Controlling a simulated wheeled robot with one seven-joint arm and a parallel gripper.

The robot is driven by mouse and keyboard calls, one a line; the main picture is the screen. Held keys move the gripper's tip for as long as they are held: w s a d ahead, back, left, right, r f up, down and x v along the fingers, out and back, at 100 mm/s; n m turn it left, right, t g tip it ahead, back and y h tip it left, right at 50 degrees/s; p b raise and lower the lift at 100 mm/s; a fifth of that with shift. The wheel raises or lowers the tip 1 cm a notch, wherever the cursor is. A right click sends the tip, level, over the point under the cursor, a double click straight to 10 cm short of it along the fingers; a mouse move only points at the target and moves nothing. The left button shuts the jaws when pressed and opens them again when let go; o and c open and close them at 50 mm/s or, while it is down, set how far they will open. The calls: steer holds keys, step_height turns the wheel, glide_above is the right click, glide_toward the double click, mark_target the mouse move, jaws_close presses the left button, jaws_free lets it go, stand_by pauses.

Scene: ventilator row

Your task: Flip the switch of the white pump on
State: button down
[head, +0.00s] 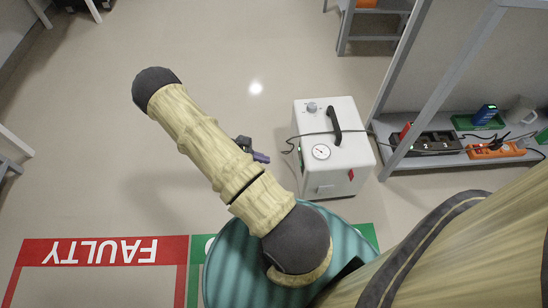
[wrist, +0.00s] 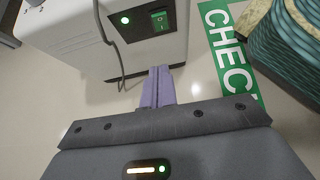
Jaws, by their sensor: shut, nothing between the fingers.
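The white pump (head: 346,178) stands on the floor at centre right in the head view, with a black handle and a round gauge on top. In the wrist view its white body (wrist: 70,28) fills the upper left. Its green rocker switch (wrist: 159,21), marked with a line and a circle, sits in a dark panel beside a lit green lamp (wrist: 125,20). I cannot tell which side of the rocker is pressed. My gripper (wrist: 160,72) is shut and empty, its purple fingers just below the panel in the picture, apparently apart from the switch. In the head view my gripper (head: 263,157) is left of the pump.
A grey cable (wrist: 106,35) hangs down the pump's side. A shelf (head: 440,160) with power strips and small devices stands right of the pump. A red FAULTY floor marking (head: 105,251) lies at lower left, and a green CHECK marking (wrist: 230,55) beside the pump.

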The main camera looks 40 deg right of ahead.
steer(key=shift+r+p+v, duration=0.2)
steer(key=shift+p+v, duration=0.15)
steer(key=shift+v, duration=0.85)
steer(key=shift+d, duration=0.1)
steer(key=s+a+r+m+t+y+p, duration=0.25)
steer(key=a+r+m, duration=0.2)
steer(key=r, duration=0.75)
steer(key=s+a+r+m+t+y+p, duration=0.1)
steer(key=a+r+m+t+y+p, duration=0.4)
steer(key=r, duration=0.8)
steer(key=s+a+r+m+t+y+p, duration=0.1)
steer(key=s+a+r+m+t, duration=0.1)
steer(key=a+r, duration=0.75)
step_height(320, 180, up, 40)
steer(key=d+p, duration=0.2)
steer(key=p, duration=3.5)
steer(key=shift+d, duration=0.3)
